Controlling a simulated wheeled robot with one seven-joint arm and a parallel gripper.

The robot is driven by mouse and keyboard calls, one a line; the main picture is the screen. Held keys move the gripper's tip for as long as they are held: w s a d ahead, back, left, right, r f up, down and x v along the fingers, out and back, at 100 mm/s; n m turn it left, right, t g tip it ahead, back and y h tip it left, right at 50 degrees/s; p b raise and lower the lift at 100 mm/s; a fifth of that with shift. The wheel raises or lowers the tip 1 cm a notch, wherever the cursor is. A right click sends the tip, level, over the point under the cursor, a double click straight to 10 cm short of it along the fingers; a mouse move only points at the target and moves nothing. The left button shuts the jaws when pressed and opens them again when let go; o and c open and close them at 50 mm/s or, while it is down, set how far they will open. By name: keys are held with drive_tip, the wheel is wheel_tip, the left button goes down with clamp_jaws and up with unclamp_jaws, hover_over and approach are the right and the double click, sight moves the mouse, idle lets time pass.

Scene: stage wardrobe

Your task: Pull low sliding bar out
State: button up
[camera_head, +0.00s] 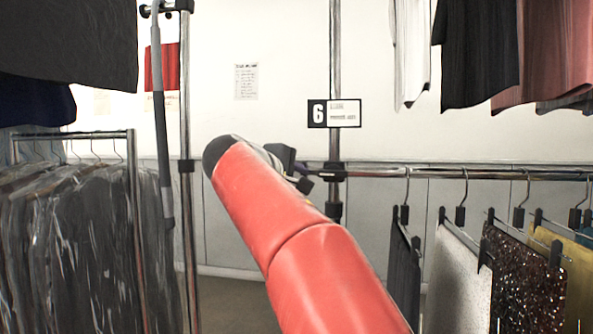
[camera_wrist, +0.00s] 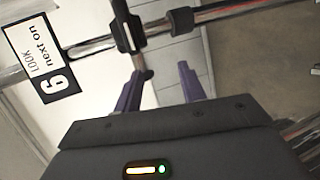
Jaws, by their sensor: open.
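The low sliding bar (camera_head: 450,174) runs level across the right of the head view, through a black clamp on an upright pole. In the wrist view, a short bar end (camera_wrist: 138,60) comes out of the clamp (camera_wrist: 125,25) toward me and ends in a dark knob. My gripper (camera_wrist: 160,70) is open, with two purple fingers. The knob overlaps the left fingertip in the picture; I cannot tell whether they touch. No object spans the gap between the fingers. In the head view my gripper (camera_head: 303,168) is small and partly hidden behind my red arm, just left of the clamp.
Skirts and trousers (camera_head: 460,270) hang from the bar on clip hangers. A sign with a 6 (camera_head: 334,113) is on the upright pole (camera_head: 333,60). Dark bagged garments (camera_head: 90,240) hang at left beside another pole. Shirts hang at upper right. Bare floor shows between the racks.

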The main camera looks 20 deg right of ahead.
sight(312, 171)
drive_tip(key=w+r, duration=0.1)
drive_tip(key=w+d+r+h, duration=0.1)
drive_tip(key=shift+w+d+r, duration=0.1)
drive_tip(key=shift+w+r, duration=0.1)
drive_tip(key=shift+r, duration=0.2)
drive_tip(key=p+x, duration=0.1)
drive_tip(key=x, duration=0.6)
drive_tip(key=shift+d, duration=0.1)
clamp_jaws()
